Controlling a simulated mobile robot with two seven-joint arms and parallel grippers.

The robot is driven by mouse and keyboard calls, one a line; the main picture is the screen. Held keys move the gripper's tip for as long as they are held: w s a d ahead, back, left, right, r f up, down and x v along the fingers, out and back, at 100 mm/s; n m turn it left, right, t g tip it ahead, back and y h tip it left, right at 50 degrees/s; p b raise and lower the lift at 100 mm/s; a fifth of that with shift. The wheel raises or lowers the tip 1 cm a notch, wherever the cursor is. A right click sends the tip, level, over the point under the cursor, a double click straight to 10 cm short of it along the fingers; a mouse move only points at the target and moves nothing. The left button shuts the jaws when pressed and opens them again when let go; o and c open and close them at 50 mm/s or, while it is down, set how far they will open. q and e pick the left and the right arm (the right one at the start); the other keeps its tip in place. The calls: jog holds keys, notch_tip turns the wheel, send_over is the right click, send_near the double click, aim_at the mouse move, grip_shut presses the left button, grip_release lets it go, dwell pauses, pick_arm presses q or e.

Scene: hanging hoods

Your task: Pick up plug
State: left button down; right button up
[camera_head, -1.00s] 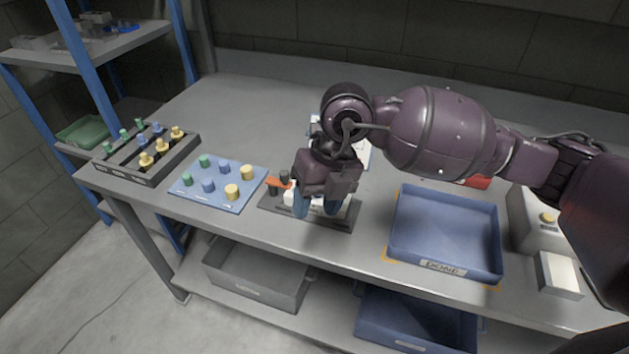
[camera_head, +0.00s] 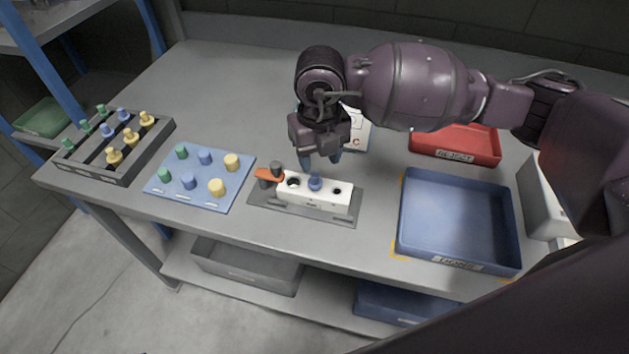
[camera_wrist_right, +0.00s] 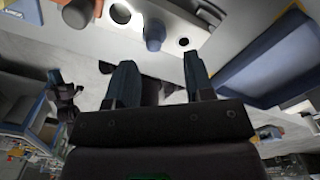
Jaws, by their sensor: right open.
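A white block (camera_head: 312,201) with a row of holes sits in a dark fixture on the bench. A blue plug (camera_head: 315,184) stands upright in its middle hole; the holes on either side look empty. The plug also shows in the right wrist view (camera_wrist_right: 155,36), just beyond the fingertips. My right gripper (camera_head: 322,162) is open and empty, above and behind the block, apart from the plug. Other green, blue and yellow plugs stand on a blue board (camera_head: 196,196) and in a black rack (camera_head: 150,158) to the left. My left gripper is not in view.
An orange-handled clamp (camera_head: 268,175) stands at the block's left end. A white card marked C (camera_head: 356,133) lies behind my gripper. The bench at back left is clear.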

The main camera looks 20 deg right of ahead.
aim_at(315, 174)
jog(key=shift+a+f, duration=0.2)
jog(key=shift+f, duration=1.1)
jog(key=shift+a+f, duration=0.15)
jog(key=shift+f, duration=1.15)
grip_shut()
